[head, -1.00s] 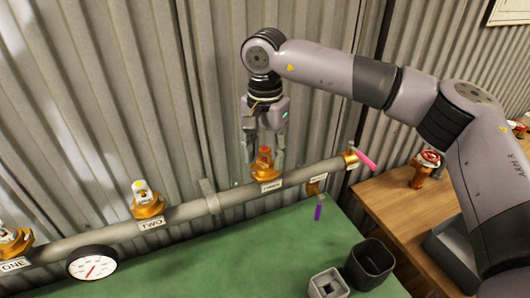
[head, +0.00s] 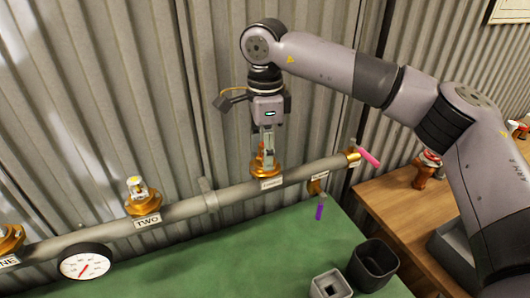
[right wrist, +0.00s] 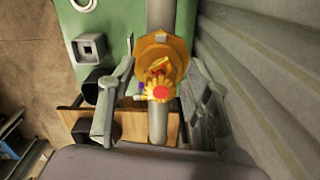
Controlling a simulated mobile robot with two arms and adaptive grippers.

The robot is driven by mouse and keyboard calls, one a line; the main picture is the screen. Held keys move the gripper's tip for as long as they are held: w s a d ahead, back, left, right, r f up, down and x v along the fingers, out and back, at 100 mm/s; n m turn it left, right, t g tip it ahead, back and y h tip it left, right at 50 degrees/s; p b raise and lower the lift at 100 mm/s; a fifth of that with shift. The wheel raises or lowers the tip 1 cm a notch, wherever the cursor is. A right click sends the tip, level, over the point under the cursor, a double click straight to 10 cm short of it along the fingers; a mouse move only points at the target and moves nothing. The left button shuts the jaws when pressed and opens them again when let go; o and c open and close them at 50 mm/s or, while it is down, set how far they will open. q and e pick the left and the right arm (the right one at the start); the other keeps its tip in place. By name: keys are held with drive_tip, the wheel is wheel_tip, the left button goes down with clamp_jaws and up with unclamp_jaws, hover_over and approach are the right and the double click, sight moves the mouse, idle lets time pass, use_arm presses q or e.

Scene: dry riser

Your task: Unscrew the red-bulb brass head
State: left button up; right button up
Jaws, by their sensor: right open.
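The red-bulb brass head (right wrist: 159,93) shows in the right wrist view, with a red centre and a yellow toothed rim. It sits on a wider brass fitting (right wrist: 175,57) on the grey pipe. In the head view this fitting (head: 262,168) is the third along the pipe, and the head is largely hidden by the fingers. My right gripper (head: 265,150) points down over it. In the wrist view its open fingers (right wrist: 161,85) stand on either side of the head, with gaps visible. My left gripper is not in view.
The pipe (head: 235,194) also carries a fitting labelled TWO (head: 138,195), another at far left, and a pressure gauge (head: 84,262). A pink-handled valve (head: 368,157) and a purple handle (head: 319,211) are at right. A corrugated wall is close behind.

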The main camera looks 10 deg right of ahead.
drive_tip(key=shift+m, duration=0.9)
drive_tip(key=m+b, duration=0.1)
drive_tip(key=m, duration=0.1)
drive_tip(key=shift+f+m, duration=0.1)
drive_tip(key=shift+m, duration=0.3)
drive_tip(key=m, duration=0.3)
drive_tip(key=shift+b, duration=0.3)
drive_tip(key=shift+c, duration=0.4)
clamp_jaws()
